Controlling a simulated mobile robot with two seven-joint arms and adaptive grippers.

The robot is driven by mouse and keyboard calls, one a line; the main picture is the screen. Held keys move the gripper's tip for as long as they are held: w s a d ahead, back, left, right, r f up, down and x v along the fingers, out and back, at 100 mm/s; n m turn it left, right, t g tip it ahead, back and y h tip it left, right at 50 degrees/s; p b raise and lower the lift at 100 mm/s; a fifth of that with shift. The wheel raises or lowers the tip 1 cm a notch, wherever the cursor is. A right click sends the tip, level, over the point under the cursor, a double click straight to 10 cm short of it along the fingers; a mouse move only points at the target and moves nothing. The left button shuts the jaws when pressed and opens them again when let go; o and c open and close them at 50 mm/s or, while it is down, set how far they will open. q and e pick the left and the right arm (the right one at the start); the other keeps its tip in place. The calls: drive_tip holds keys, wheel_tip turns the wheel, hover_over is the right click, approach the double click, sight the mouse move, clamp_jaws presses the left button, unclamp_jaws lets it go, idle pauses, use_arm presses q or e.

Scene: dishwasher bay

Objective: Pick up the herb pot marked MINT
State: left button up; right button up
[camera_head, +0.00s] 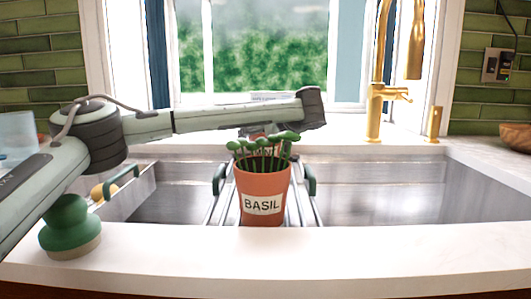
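An orange pot (264,190) with a white label reading BASIL and green sprouts stands upright at the middle of the sink. No label reading MINT shows; a small reddish patch behind the sprouts is too hidden to identify. My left arm reaches in from the left and stretches across behind the pot. My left gripper (258,130) seems to be behind the sprouts, mostly hidden, so its fingers cannot be made out. My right gripper is not in view.
A rack with green handles (310,179) spans the sink around the pot. A green knob-shaped thing (66,222) stands on the front counter at left. A gold faucet (376,110) rises behind at right, and a wooden bowl (516,137) sits far right. The right basin looks empty.

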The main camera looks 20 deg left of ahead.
use_arm(q)
drive_tip(key=c, duration=1.4)
drive_tip(key=shift+r, duration=0.1)
drive_tip(key=shift+c, duration=0.3)
drive_tip(key=shift+r, duration=0.1)
